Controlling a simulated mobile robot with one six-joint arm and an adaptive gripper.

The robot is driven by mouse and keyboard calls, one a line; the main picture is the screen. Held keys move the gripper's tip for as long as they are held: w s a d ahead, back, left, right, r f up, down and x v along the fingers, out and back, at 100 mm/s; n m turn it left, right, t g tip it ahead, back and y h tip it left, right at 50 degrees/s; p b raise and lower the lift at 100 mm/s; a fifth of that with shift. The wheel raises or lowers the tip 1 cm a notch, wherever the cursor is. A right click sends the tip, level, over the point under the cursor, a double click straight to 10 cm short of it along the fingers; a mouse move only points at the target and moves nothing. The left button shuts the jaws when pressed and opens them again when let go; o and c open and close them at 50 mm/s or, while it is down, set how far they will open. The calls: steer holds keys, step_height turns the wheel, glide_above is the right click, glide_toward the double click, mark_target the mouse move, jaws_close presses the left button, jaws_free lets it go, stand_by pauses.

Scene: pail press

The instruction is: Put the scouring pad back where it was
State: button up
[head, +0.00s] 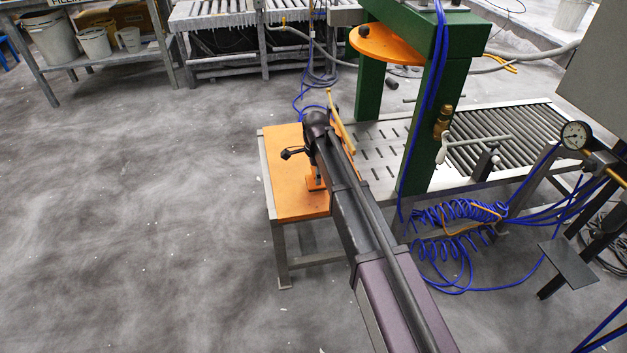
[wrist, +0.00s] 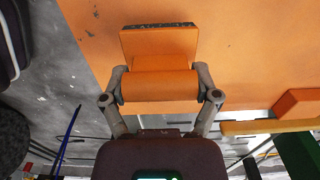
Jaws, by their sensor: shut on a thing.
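The scouring pad (wrist: 158,47) is an orange block with a thick rounded grip and a dark speckled strip along its far edge in the wrist view. My gripper (wrist: 160,86) is shut on the rounded grip, one finger at each end. In the head view my gripper (head: 316,166) is over the orange-topped table (head: 285,200), with the orange pad (head: 315,184) low beneath it, partly hidden by my arm. I cannot tell whether the pad touches the tabletop.
A green press frame (head: 418,120) with a round orange plate (head: 388,45) stands right of the table. A yellow bar (head: 341,122) rises beside my gripper. A roller conveyor (head: 505,135) and coiled blue hoses (head: 450,215) lie right. Open floor lies left.

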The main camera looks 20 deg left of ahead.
steer(key=shift+f+b, duration=0.55)
steer(key=shift+f, duration=0.3)
steer(key=o, duration=0.8)
steer(key=shift+f, duration=0.1)
step_height(320, 180, up, 12)
steer(key=p, duration=1.2)
stand_by(0.5)
steer(key=shift+d, duration=0.1)
